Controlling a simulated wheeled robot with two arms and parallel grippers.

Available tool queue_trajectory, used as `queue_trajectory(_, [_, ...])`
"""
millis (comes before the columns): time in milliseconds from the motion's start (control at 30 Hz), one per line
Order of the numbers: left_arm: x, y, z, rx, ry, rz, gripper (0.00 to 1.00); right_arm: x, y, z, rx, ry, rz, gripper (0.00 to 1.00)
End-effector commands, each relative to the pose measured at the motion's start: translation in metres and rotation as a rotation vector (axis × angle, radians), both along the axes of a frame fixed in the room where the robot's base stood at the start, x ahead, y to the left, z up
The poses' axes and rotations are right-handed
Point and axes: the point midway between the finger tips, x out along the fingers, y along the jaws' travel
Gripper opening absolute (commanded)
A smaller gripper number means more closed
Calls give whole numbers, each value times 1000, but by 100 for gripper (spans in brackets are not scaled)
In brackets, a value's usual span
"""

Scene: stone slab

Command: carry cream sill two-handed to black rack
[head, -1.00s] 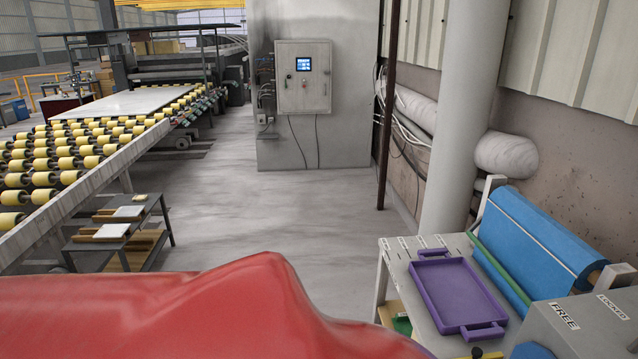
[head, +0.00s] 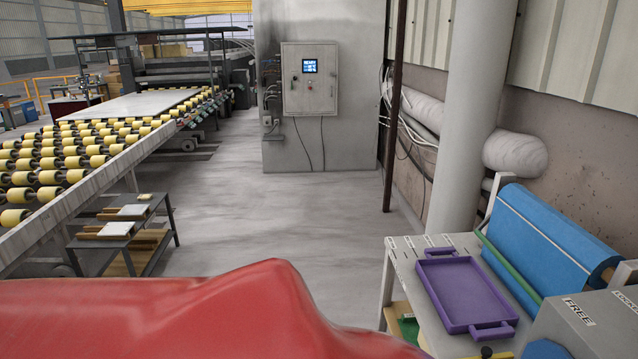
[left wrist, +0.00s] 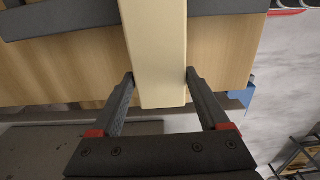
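The cream sill (left wrist: 160,40) shows in the left wrist view as a long, pale bar running from the top edge down to a square end. My left gripper (left wrist: 160,76) has one dark finger against each long side of the bar, close to that end. Its palm stays clear of the bar's end. Neither gripper nor the sill shows in the head view. My right gripper is out of view. A dark two-level stand (head: 160,205) with pale boards is at the left in the head view; I cannot tell whether it is the black rack.
A large red surface (head: 150,315) fills the near left of the head view. A grey bench with a purple tray (head: 465,292) and blue roll (head: 550,240) stands right. A roller conveyor (head: 90,205) runs left. Grey floor (head: 270,215) is open between them.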

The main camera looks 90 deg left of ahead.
Motion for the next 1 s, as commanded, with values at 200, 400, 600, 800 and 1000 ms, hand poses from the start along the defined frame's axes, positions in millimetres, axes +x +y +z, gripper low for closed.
queue_trajectory(200, [0,0,1,0,1,0,100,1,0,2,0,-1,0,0])
queue_trajectory(400, [-1,0,0,0,2,0,100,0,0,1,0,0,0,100])
queue_trajectory(600, [-1,0,0,0,2,0,100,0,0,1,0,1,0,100])
queue_trajectory(800, [-1,0,0,0,2,0,100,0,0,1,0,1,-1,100])
queue_trajectory(1000, [-1,0,4,0,2,0,100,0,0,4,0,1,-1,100])
